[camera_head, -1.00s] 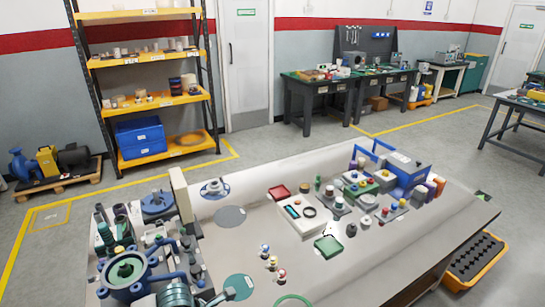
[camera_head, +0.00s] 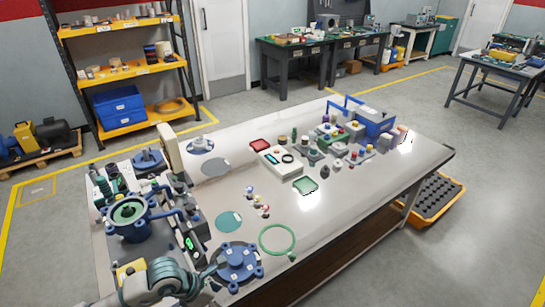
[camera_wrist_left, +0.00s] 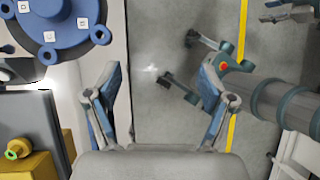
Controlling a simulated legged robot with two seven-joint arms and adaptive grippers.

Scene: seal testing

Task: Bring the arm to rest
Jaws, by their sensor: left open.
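My left arm (camera_head: 165,279) reaches in at the bottom left of the head view, over the near edge of the bench. Its hand is beside the blue round flange with lugs (camera_head: 237,262), with the fingers hard to make out there. In the left wrist view my left gripper (camera_wrist_left: 160,100) is open and empty, its two fingers wide apart. The blue flange (camera_wrist_left: 62,30) shows at its upper left, apart from the fingers. My right gripper (camera_wrist_left: 188,64) shows further right over the floor, its fingers apart with nothing between them.
An orange bin (camera_head: 430,198) is on the floor at right. The bench's front right is clear.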

